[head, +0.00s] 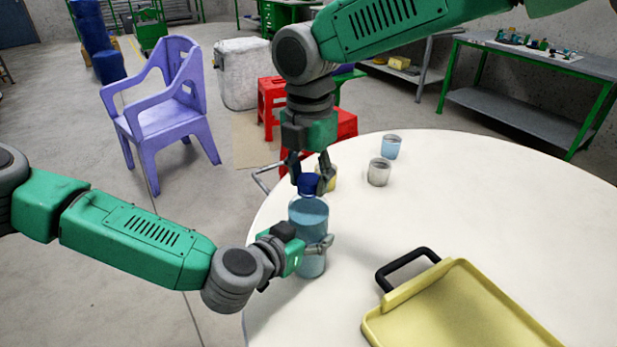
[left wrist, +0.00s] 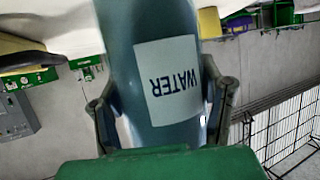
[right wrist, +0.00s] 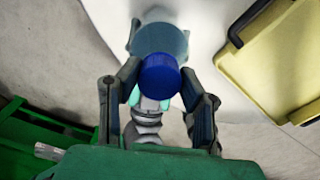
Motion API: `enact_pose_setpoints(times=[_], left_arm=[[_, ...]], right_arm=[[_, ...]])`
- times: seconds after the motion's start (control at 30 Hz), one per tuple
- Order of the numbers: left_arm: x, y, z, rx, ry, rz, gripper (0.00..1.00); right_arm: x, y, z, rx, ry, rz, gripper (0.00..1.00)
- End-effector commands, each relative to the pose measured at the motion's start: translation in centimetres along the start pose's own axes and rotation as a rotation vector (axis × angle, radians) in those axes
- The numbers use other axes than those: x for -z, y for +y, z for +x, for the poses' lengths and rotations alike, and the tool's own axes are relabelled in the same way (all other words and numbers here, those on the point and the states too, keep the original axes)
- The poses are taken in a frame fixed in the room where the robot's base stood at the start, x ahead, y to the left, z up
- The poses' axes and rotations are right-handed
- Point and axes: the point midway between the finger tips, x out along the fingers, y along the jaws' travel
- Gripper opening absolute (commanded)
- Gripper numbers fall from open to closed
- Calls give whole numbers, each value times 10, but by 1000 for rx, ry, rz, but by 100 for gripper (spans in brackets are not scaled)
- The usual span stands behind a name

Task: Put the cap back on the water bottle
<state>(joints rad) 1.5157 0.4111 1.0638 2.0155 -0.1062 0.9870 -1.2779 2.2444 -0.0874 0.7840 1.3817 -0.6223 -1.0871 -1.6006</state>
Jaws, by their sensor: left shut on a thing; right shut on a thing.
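The water bottle (head: 308,220) is a translucent blue bottle standing at the left edge of the round white table. My left gripper (head: 318,250) is shut around its body from the left. In the left wrist view the bottle (left wrist: 125,45) sits between the fingers (left wrist: 165,115), its WATER label upside down. My right gripper (head: 312,175) points down from above and is shut on the dark blue cap (head: 309,184). The cap is at the bottle's top; I cannot tell whether they touch. In the right wrist view the cap (right wrist: 158,76) lies between the fingertips, overlapping the bottle.
A yellow tray (head: 455,310) with a black handle lies at the front right of the table (head: 540,220). A purple chair (head: 165,105) stands on the floor.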

Motion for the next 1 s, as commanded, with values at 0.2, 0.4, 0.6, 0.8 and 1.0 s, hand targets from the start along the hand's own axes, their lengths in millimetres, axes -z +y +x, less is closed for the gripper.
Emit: enact_pose_setpoints(times=[0.2, 0.4, 0.6, 0.8, 1.0], left_arm=[[0, 2, 0, -5, -1, 5, 0], [0, 3, 0, -6, -1, 6, 0], [0, 4, 0, -9, 0, 8, 0], [0, 4, 0, -11, 0, 9, 0], [0, 5, 0, -11, 0, 8, 0]], right_arm=[[2, 2, 0, -6, -3, 614, 0], [2, 3, 0, -8, 1, 1121, 0], [2, 4, 0, -8, 7, 1354, 0], [2, 4, 0, -9, 9, 1369, 0], [1, 3, 0, -8, 9, 1367, 54]])
